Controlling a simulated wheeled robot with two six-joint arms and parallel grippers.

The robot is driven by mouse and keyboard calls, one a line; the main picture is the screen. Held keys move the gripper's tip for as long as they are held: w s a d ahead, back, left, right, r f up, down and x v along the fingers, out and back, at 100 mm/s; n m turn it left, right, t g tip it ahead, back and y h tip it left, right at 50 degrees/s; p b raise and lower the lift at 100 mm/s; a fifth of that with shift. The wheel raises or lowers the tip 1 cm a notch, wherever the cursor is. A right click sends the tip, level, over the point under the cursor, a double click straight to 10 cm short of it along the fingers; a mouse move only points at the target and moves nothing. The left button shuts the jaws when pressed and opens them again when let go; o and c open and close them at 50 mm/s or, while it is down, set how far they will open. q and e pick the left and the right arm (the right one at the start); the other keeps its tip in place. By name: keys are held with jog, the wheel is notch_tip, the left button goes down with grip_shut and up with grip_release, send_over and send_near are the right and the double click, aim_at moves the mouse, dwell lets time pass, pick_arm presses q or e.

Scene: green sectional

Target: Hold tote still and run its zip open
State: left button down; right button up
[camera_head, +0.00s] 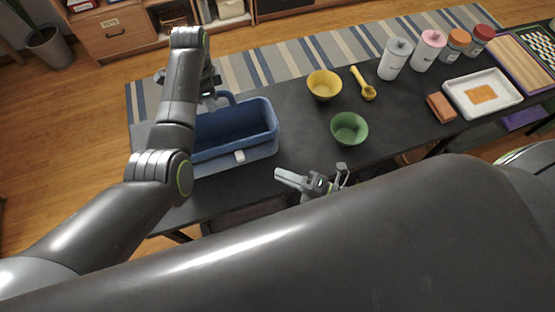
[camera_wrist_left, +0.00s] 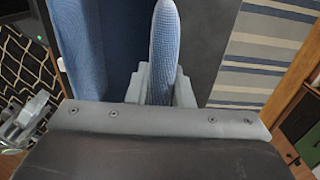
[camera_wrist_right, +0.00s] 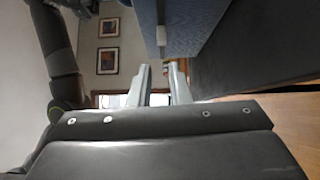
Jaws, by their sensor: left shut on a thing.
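The blue tote (camera_head: 262,150) sits on the dark table at left, its dark interior visible from above. A pale zip tab (camera_head: 239,156) is on its near side; it also shows in the right wrist view (camera_wrist_right: 161,36).
A green bowl (camera_head: 349,128), a yellow bowl (camera_head: 324,84) and a yellow scoop (camera_head: 362,84) stand right of the tote. Farther right are several jars, a white tray (camera_head: 459,92) and a brown block (camera_head: 440,107). Bare tabletop lies between tote and green bowl.

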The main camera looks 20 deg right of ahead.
jog(key=w+r+n+g, duration=0.1)
jog(key=n+g, duration=0.1)
jog(key=n, duration=0.3)
jog(key=w+r+n+g+y, duration=0.1)
jog(key=w+r+n+g, duration=0.1)
jog(key=n, duration=0.3)
jog(key=w+r+n+g+y, duration=0.1)
jog(key=r+n+g, duration=0.1)
jog(key=n+g, duration=0.1)
jog(key=shift+w+a+n+g, duration=0.1)
jog(key=shift+w+n+g, duration=0.25)
jog(key=shift+n, duration=0.55)
grip_shut()
jog(key=w+d+r+n+g+h, duration=0.4)
jog(key=w+d+n+g+h, duration=0.15)
jog(key=n, duration=0.55)
jog(key=t, duration=0.1)
send_near(240, 157)
notch_tip(240, 157, down, 5)
jog(key=a, duration=0.2)
jog(key=shift+a, duration=0.7)
jog(key=shift+a, duration=2.15)
pick_arm(q)
jog(key=shift+d, duration=0.1)
pick_arm(e)
jog(key=shift+d, duration=0.1)
